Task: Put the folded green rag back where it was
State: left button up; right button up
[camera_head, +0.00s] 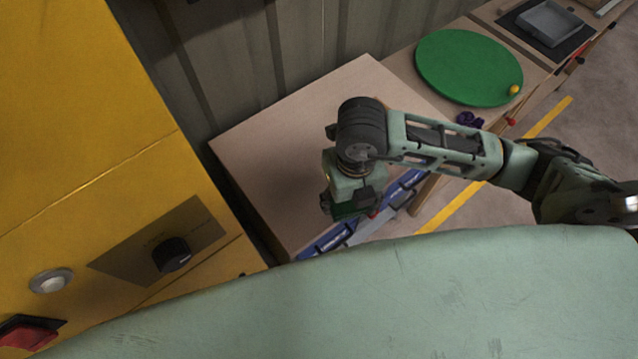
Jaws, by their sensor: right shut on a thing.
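My right gripper (350,208) reaches in from the right and points down over the front edge of the light wooden bench top (290,120). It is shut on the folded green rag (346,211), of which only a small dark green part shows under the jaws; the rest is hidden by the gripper. I cannot tell how far above the bench the rag is. My left gripper is out of view.
A yellow cabinet (70,110) with a black knob (172,254) and red switch (28,334) stands left. Blue-fronted bins (322,243) sit below the bench edge. A green disc (462,65) with a yellow ball (514,89) and a purple item (468,119) lie farther right. The bench's back left is clear.

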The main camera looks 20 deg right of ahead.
jog(key=m, duration=0.5)
jog(key=shift+a+r, duration=0.15)
jog(key=shift+a, duration=0.05)
jog(key=m, duration=0.4)
jog(key=shift+a+r+m, duration=0.1)
jog(key=shift+a+m, duration=0.1)
jog(key=shift+m, duration=0.2)
jog(key=m, duration=0.4)
jog(key=shift+a+r+p, duration=0.15)
jog(key=shift+p, duration=0.15)
jog(key=m, duration=0.4)
jog(key=shift+a, duration=0.1)
jog(key=shift+w, duration=0.1)
jog(key=p, duration=0.3)
send_over(319, 186)
jog(key=shift+m, duration=0.3)
notch_tip(319, 186, down, 7)
jog(key=shift+r, duration=0.15)
notch_tip(319, 186, down, 4)
jog(key=shift+r+p, duration=0.25)
jog(key=shift+p, duration=0.2)
jog(key=shift+f, duration=0.3)
